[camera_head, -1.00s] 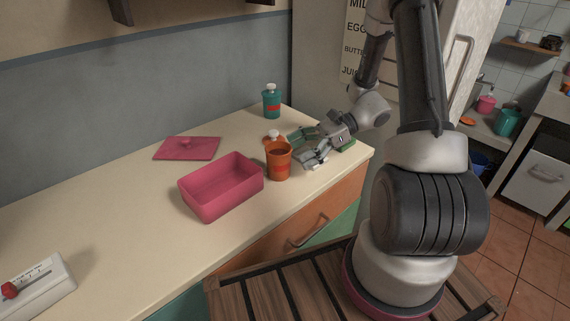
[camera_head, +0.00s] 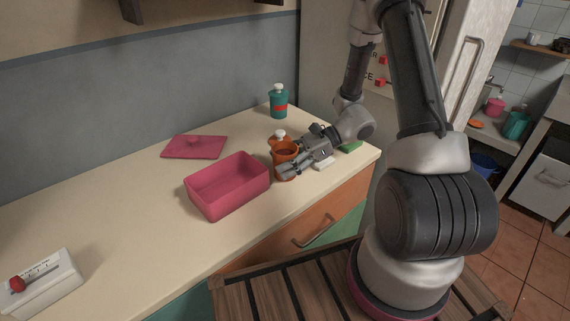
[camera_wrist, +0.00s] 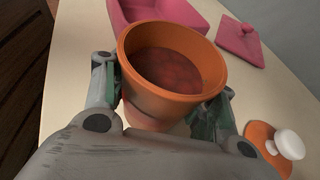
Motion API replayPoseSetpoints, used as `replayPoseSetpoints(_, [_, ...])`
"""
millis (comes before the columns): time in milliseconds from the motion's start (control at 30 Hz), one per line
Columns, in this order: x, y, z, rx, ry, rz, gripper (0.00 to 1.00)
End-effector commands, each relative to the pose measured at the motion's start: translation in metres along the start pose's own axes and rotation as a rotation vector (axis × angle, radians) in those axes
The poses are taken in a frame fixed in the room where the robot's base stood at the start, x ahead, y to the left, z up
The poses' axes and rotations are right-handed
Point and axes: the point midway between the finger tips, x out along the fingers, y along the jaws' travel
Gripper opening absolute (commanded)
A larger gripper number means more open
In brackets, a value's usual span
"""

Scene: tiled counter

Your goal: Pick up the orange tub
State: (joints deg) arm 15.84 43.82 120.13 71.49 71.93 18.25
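The orange tub (camera_head: 281,173) stands upright near the counter's right front edge, partly covered by my gripper in the head view. In the wrist view the tub (camera_wrist: 157,101) fills the middle, with a dark reddish content inside its open rim. My gripper (camera_head: 285,171) is at the tub, with one finger on each side of it. In the wrist view the fingers of my gripper (camera_wrist: 165,105) sit below the rim, close to the tub's wall. The fingers are spread; firm contact on both sides is not visible.
A pink open box (camera_head: 228,187) stands just left of the tub. A pink lid (camera_head: 194,147) lies behind it. An orange lid with a white knob (camera_wrist: 276,147) lies beside my gripper. A green block (camera_head: 351,147) lies right.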

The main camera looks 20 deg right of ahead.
Motion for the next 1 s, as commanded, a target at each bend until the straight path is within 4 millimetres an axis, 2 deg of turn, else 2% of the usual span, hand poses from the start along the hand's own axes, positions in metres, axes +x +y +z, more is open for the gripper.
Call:
replayPoseSetpoints(33, [0.000,0.000,0.000,0.000,0.000,0.000,0.36])
replayPoseSetpoints(100, [0.000,0.000,0.000,0.000,0.000,0.000,0.28])
replayPoseSetpoints(467, [-0.003,0.000,0.007,-0.002,0.000,0.000,0.28])
replayPoseSetpoints(567, [-0.008,0.000,0.019,-0.004,0.000,-0.001,0.28])
replayPoseSetpoints(800, [-0.027,0.002,0.066,-0.006,0.001,-0.001,0.28])
replayPoseSetpoints(1000, [-0.037,0.003,0.089,-0.002,0.001,0.001,0.28])
